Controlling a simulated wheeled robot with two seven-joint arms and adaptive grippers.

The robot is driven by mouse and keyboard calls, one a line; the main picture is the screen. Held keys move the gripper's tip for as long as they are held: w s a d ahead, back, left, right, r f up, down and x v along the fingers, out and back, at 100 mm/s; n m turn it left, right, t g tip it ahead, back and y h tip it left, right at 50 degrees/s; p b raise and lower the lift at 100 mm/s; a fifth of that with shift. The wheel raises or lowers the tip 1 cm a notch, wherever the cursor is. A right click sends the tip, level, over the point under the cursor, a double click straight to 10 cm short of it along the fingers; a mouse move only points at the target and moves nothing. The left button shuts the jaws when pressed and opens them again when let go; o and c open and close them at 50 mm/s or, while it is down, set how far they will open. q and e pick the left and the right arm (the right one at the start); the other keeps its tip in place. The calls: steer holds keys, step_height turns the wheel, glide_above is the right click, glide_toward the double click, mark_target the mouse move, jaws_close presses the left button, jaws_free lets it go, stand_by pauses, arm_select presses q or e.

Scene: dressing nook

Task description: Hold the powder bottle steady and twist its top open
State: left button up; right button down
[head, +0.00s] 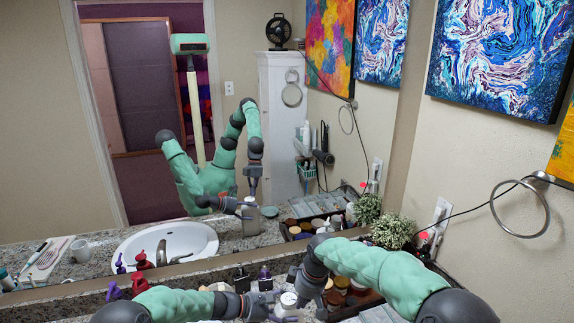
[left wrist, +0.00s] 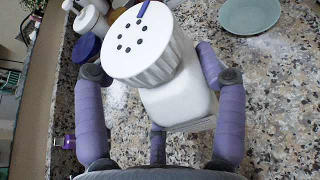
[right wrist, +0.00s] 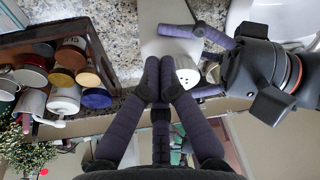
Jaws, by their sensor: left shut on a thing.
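The powder bottle (left wrist: 178,106) is white, with a ribbed top (left wrist: 148,48) that has several dark holes and a blue mark at its edge. My left gripper (left wrist: 160,78) is shut around the bottle's body, its purple fingers on both sides. In the head view the bottle (head: 287,303) is low in the middle, partly hidden by my grippers. In the right wrist view the holed top (right wrist: 188,77) shows just right of my right gripper (right wrist: 160,66). That gripper's fingertips are together with nothing seen between them, beside the top.
A wooden tray (right wrist: 55,36) of jars with coloured lids is close by. Red and purple pump bottles (head: 133,285) stand left. A large mirror backs the counter.

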arm_select(q)
steer(key=shift+s+f, duration=0.1)
steer(key=shift+f, duration=0.15)
arm_select(e)
steer(key=shift+w+a+v, duration=0.15)
steer(key=shift+v, duration=0.75)
steer(key=shift+w+a+v, duration=0.1)
steer(key=shift+a+v, duration=0.1)
steer(key=shift+v, duration=0.7)
steer(key=shift+w+a+v, duration=0.15)
steer(key=shift+v, duration=0.75)
steer(key=shift+r, duration=0.2)
arm_select(q)
steer(key=o, duration=1.5)
steer(key=shift+r, duration=0.1)
arm_select(e)
steer(key=shift+d, duration=0.1)
